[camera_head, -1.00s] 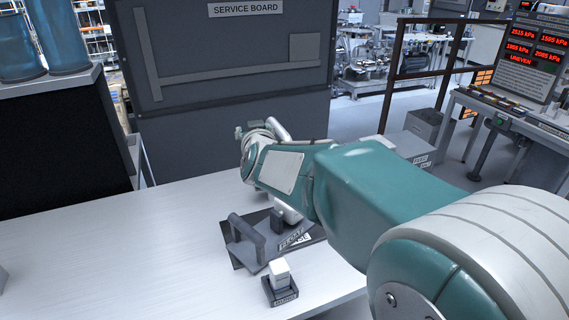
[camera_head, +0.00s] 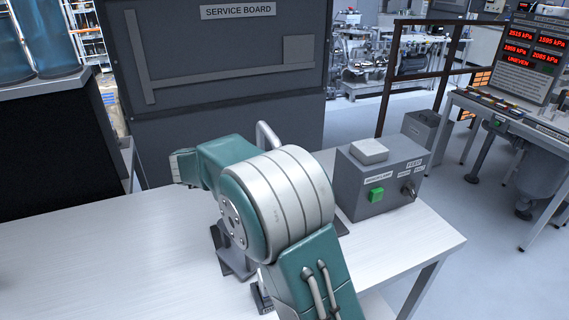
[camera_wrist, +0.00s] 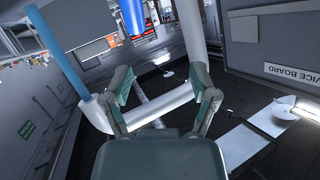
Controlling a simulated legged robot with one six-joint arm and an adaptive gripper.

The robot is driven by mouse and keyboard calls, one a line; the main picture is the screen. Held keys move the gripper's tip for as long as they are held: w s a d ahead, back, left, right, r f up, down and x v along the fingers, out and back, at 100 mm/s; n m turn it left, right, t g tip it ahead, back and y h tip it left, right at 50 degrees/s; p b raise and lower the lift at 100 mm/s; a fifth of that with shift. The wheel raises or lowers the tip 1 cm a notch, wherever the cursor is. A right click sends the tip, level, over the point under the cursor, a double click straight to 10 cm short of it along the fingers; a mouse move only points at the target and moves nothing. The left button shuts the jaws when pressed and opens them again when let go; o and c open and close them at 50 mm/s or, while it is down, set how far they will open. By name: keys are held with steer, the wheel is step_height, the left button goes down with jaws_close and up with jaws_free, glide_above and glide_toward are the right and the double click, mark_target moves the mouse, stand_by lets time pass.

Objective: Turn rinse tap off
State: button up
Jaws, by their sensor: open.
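In the wrist view my gripper (camera_wrist: 160,92) is open, with its two fingers apart and nothing held between them. A pale horizontal tube (camera_wrist: 165,106) shows beyond and between the fingers; I cannot tell whether they touch it. A pale upright pipe (camera_wrist: 190,32) stands behind it, and a blue-topped pipe (camera_wrist: 62,65) slants down on the left. I cannot tell for sure which part is the rinse tap or how its handle stands.
A grey control box (camera_head: 375,180) with a green button and a knob stands on the white bench (camera_head: 90,250). The dark service board (camera_head: 215,75) rises behind. Blue cylinders (camera_head: 55,40) stand upper left. The bench's left part is clear. A display (camera_head: 535,50) reads "UNEVEN".

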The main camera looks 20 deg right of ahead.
steer(key=d+f, duration=0.2)
steer(key=d, duration=0.1)
steer(key=w+d+f+g, duration=0.1)
steer(key=d+f, duration=0.1)
steer(key=d, duration=0.1)
steer(key=w+d+f+m+g, duration=0.1)
steer(key=d+f, duration=0.2)
steer(key=shift+d, duration=0.3)
steer(key=shift+a, duration=0.1)
jaws_close()
